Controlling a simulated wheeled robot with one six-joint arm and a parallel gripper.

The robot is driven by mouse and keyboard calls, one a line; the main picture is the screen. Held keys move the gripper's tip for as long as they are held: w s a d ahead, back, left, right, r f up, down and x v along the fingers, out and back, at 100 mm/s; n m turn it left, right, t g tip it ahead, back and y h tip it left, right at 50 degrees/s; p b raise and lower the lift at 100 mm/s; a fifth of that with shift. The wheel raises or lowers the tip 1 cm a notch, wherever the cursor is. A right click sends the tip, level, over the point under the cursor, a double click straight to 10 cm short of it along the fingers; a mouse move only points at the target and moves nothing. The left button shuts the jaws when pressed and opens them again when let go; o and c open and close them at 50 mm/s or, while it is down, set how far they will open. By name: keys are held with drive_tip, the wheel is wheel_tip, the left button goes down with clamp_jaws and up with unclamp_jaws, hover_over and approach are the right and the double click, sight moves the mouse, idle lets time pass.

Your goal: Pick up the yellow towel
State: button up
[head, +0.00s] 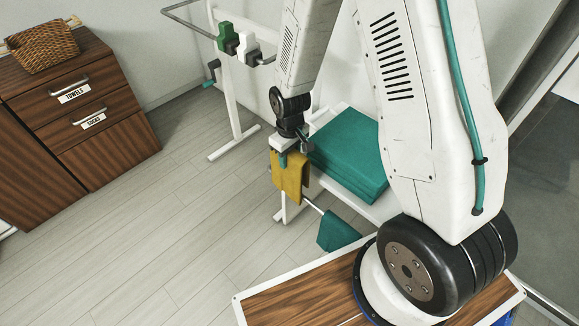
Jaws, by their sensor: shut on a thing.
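The yellow towel (291,179) hangs in folds near the middle of the head view. My gripper (291,157) points down at its top edge and is shut on it. The towel hangs in front of a low white rack, beside a stack of folded teal towels (347,150). I cannot tell whether the towel still touches the rack's rail (314,206). My arm hides part of the rack and the space behind it.
A teal cloth (336,232) hangs on the same rail, lower right. A white stand (231,100) holds green and white items behind. A wooden cabinet (110,125) with labelled drawers and a wicker basket (41,46) stands left. The floor between is clear.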

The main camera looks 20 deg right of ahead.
wheel_tip(320, 180, up, 11)
drive_tip(key=shift+r, duration=0.1)
idle(0.3)
